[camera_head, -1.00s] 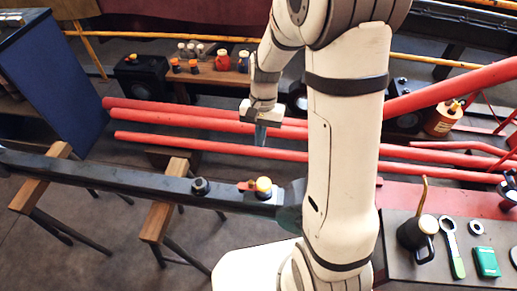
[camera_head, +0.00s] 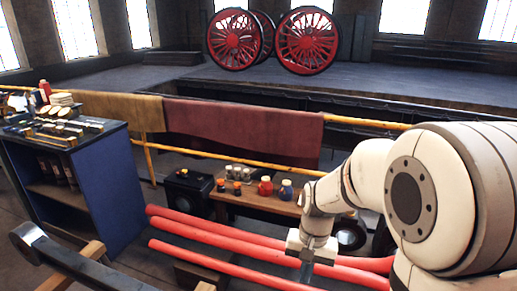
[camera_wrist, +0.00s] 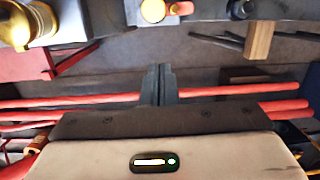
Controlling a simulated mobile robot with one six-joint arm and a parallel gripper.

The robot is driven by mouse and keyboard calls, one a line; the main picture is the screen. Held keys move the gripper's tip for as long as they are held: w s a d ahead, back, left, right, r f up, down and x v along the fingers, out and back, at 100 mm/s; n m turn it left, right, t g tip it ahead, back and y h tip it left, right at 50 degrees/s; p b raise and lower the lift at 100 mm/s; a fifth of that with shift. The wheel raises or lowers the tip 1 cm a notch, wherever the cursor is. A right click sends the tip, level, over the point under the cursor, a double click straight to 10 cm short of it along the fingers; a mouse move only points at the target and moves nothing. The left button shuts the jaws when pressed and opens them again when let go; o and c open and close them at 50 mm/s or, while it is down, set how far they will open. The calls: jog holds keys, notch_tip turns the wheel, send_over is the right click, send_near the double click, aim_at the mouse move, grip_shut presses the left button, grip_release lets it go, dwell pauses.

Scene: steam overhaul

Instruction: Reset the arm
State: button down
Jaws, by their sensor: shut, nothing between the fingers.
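My gripper (camera_head: 306,270) hangs at the end of my white arm, in the lower middle of the head view, in front of the red pipes (camera_head: 225,241). In the wrist view its two dark fingers (camera_wrist: 158,82) are pressed together with nothing between them. The fingers point away from the camera over the dark floor, and red pipes run behind and beside them. My gripper touches nothing that I can make out.
A blue cabinet (camera_head: 107,192) with tools on top stands at the left. A low wooden bench (camera_head: 262,206) holds jars and bottles. A yellow rail (camera_head: 240,164) and red spoked wheels (camera_head: 308,42) lie farther back. A wooden trestle (camera_head: 72,268) supports a dark bar.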

jog(key=s+d+r+n+t+h+p, duration=0.1)
jog(key=s+d+r+n+t, duration=0.2)
jog(key=s+r, duration=0.7)
jog(key=shift+s+r+n+t+p, duration=0.2)
jog(key=shift+s+n+t+p, duration=0.15)
jog(key=shift+s+t, duration=0.2)
